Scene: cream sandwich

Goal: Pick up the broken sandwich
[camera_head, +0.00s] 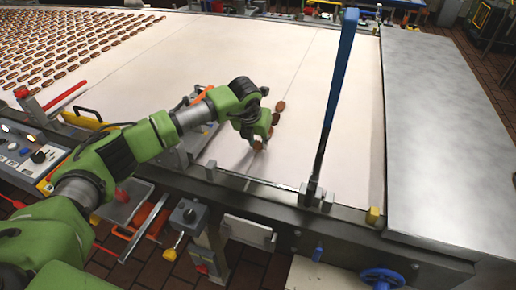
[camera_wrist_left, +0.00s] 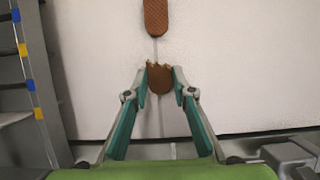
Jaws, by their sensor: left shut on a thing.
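The broken sandwich (camera_wrist_left: 160,80) is a brown piece with a jagged far edge, between the fingertips of my left gripper (camera_wrist_left: 161,77) in the left wrist view. The gripper is shut on it, with a fingertip at each side. In the head view, my left gripper (camera_head: 256,141) points down at the near part of the white belt, and the broken sandwich (camera_head: 258,146) shows at its tips. I cannot tell whether the piece still touches the belt. My right gripper is in neither view.
A whole sandwich (camera_wrist_left: 156,17) lies just beyond the broken one on the white belt (camera_head: 320,60). Rows of sandwiches (camera_head: 60,45) cover the far left. A tall blue-handled lever (camera_head: 341,65) stands to the right of my gripper, before a metal cover (camera_head: 450,120).

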